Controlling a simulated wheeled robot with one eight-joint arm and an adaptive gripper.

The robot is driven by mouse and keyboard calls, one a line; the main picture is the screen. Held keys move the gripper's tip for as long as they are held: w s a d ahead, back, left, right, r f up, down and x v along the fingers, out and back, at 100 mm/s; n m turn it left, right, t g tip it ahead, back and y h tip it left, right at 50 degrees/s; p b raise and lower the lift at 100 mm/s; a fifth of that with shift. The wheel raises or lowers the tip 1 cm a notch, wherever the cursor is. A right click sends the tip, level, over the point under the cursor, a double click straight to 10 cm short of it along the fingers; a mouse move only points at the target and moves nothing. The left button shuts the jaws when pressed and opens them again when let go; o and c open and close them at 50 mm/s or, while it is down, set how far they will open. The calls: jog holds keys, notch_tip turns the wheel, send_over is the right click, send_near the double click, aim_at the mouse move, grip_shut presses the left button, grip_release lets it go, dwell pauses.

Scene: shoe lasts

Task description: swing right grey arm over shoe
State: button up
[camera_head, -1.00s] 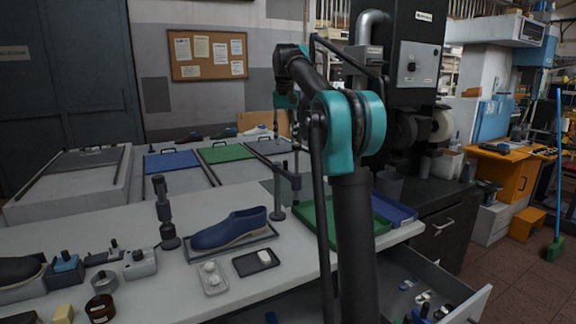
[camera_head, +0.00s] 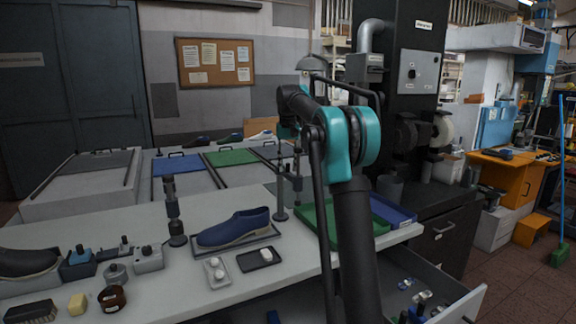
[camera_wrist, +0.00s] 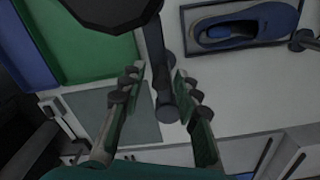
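The blue shoe (camera_head: 236,228) sits on a dark tray (camera_head: 274,231) on the bench, and it also shows at the top right of the wrist view (camera_wrist: 272,20). The right grey arm (camera_head: 280,196) is on an upright post right of the shoe. In the wrist view, this grey post (camera_wrist: 155,55) stands between the fingers of my gripper (camera_wrist: 161,92). My gripper is open around it, with gaps visible on both sides. Contact cannot be judged. A left grey post (camera_head: 173,212) stands left of the shoe. My gripper is largely hidden behind my arm in the head view.
A green tray (camera_head: 318,222) and a blue tray (camera_head: 392,210) lie right of the post. Small white parts (camera_head: 215,270) and a dark dish (camera_head: 248,261) lie in front of the shoe. An open drawer (camera_head: 455,304) juts out at lower right.

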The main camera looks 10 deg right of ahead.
grip_shut()
dwell(0.3)
jog(key=w+a+m, duration=0.1)
jog(key=a+m, duration=0.6)
jog(key=m, duration=0.5)
jog(key=shift+w, duration=0.35)
jog(key=shift+a+m, duration=0.1)
jog(key=shift+m, duration=0.2)
jog(key=shift+o, duration=1.2)
grip_release()
jog(key=shift+r, duration=0.1)
